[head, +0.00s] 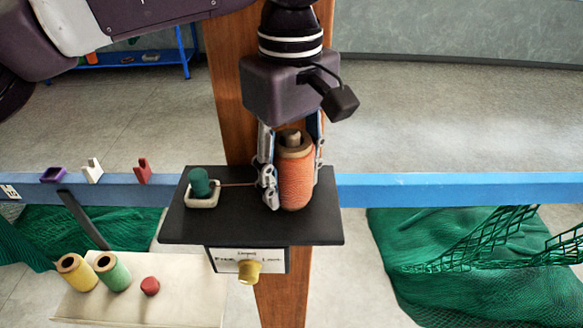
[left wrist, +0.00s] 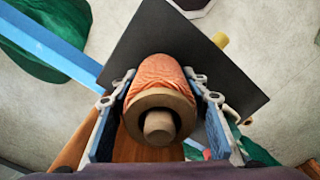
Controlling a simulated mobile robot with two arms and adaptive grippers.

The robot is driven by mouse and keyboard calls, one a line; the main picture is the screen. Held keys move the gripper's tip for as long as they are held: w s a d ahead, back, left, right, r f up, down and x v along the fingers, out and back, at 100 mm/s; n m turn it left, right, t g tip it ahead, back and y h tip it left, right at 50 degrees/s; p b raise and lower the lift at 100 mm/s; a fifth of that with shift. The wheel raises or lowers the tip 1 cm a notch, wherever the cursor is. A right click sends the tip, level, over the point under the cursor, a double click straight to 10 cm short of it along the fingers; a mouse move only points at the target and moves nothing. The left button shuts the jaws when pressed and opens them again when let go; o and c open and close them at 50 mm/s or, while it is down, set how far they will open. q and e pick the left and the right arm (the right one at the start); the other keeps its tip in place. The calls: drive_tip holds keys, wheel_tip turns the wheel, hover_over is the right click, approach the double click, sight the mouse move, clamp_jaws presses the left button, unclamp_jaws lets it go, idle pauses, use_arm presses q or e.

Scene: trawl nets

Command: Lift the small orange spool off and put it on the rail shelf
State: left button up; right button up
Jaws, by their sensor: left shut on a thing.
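The small orange spool (head: 296,180) stands upright over the black plate (head: 222,233), wound with orange twine. A pale peg or core end shows at its top. My left gripper (head: 293,172) comes down from above, shut on the spool with a finger on each side. In the left wrist view, the spool (left wrist: 155,75) sits between both fingers, its core end towards the camera. Whether its base touches the plate is hard to tell. A cream shelf (head: 185,312) is at lower left, below the blue rail (head: 420,189). My right gripper is not in view.
An orange strand runs from the spool towards a green knob (head: 199,181) in a white dish. A yellow spool (head: 76,272), green spool (head: 112,272) and red cap (head: 150,286) occupy the shelf. A yellow knob (head: 249,270) sits below the plate. Green netting (head: 470,270) hangs right.

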sight(291, 131)
use_arm(q)
drive_tip(key=shift+r, duration=0.15)
drive_tip(key=shift+r, duration=0.25)
wheel_tip(291, 131, up, 8)
drive_tip(key=shift+b, duration=1.1)
wheel_tip(291, 131, up, 11)
drive_tip(key=p, duration=0.3)
drive_tip(key=shift+r, duration=0.15)
drive_tip(key=shift+p, duration=0.35)
